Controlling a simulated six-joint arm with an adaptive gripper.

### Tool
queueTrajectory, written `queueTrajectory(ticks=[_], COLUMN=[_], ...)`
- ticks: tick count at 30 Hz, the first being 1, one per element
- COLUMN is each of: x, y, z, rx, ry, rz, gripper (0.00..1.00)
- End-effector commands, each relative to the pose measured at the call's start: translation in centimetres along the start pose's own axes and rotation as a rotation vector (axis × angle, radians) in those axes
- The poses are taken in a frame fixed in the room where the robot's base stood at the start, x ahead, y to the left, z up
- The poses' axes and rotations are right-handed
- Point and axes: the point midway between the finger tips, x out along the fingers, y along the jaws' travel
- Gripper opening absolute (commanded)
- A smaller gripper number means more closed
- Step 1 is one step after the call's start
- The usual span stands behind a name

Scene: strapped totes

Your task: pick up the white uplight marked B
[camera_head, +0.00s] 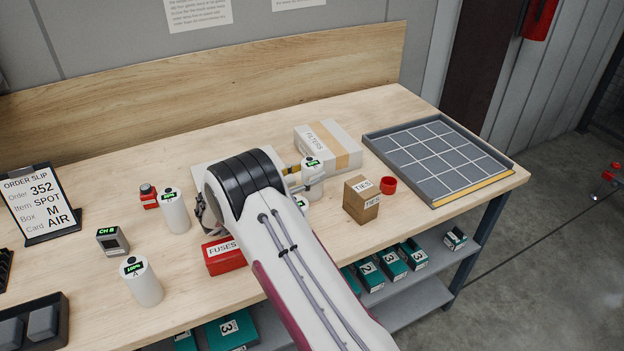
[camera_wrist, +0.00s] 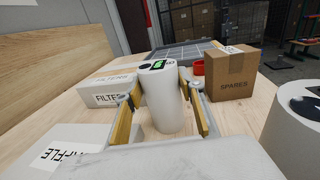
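A white cylindrical uplight (camera_head: 313,184) with a green display on top stands beyond my wrist. In the wrist view this uplight (camera_wrist: 168,105) stands upright between my fingers; its letter is too small to read. My gripper (camera_wrist: 162,92) is open, one yellow-padded finger on each side of it; contact is not visible. Another white uplight (camera_wrist: 293,140) stands close on the right in the wrist view, mostly cut off. Two more uplights stand to the left in the head view, one at the back (camera_head: 176,215) and one in front (camera_head: 145,285), whose letter looks like A.
A FILTERS box (camera_head: 318,148) lies behind the uplight. A brown carton (camera_head: 360,203) and a red cup (camera_head: 388,185) stand to the right, before a gridded tray (camera_head: 372,146). A red FUSES box (camera_head: 224,261) lies near the front edge, beside my arm.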

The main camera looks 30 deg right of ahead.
Motion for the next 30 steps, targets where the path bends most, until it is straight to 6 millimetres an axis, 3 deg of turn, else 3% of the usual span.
queueTrajectory(ticks=[17, 30], x=[0.0, 0.0], y=[0.0, 0.0], z=[1.0, 6.1], rx=[0.002, 0.005], ry=[-0.002, -0.002], rz=[0.000, 0.000], gripper=[0.00, 0.00])
